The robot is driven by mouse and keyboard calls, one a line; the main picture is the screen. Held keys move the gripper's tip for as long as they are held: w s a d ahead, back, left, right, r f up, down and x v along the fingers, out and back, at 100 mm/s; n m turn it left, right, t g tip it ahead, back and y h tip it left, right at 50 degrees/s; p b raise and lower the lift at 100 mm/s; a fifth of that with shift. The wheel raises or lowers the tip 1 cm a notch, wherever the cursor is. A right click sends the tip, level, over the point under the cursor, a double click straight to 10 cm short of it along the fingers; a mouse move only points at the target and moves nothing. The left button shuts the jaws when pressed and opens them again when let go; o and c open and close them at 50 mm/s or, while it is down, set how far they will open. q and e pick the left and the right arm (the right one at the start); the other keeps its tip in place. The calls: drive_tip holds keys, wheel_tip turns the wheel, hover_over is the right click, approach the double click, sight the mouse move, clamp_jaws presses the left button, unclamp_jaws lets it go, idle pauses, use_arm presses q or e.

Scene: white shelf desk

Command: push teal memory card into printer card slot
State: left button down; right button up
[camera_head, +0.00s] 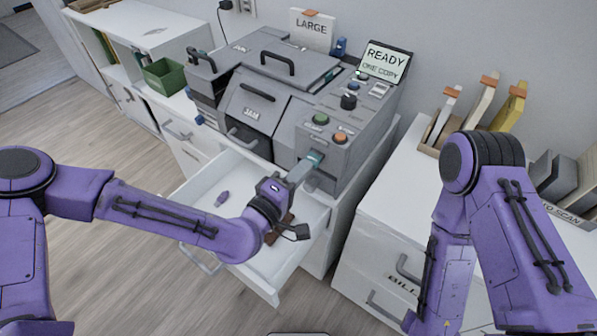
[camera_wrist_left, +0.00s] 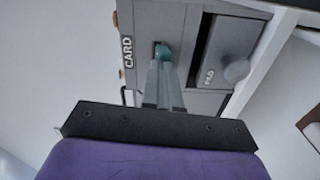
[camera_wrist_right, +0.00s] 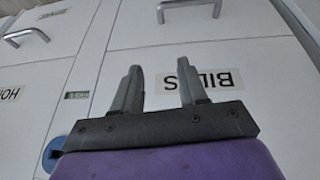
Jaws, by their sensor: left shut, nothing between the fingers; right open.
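The teal memory card (camera_head: 316,156) sits at the card slot on the front of the grey printer (camera_head: 345,140); only a small teal end shows. In the left wrist view the card (camera_wrist_left: 163,51) is beside the CARD label (camera_wrist_left: 127,52). My left gripper (camera_head: 309,164) is shut with nothing between its fingers. Its fingertips (camera_wrist_left: 162,66) are right at the card's outer end and seem to touch it. How deep the card sits cannot be told. My right gripper (camera_wrist_right: 158,85) is open and empty, in front of the white cabinet with the BILLS label (camera_wrist_right: 208,80).
An open white drawer (camera_head: 195,190) lies under my left forearm, with a small purple item (camera_head: 222,198) inside. A grey knob (camera_wrist_left: 236,70) sticks out beside the slot. A green bin (camera_head: 165,76) stands at left. A file holder (camera_head: 440,135) stands at right.

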use_arm(q)
drive_tip(key=shift+w+d, duration=0.1)
drive_tip(key=shift+w, duration=0.05)
drive_tip(key=p+v, duration=0.5)
drive_tip(key=v, duration=0.8)
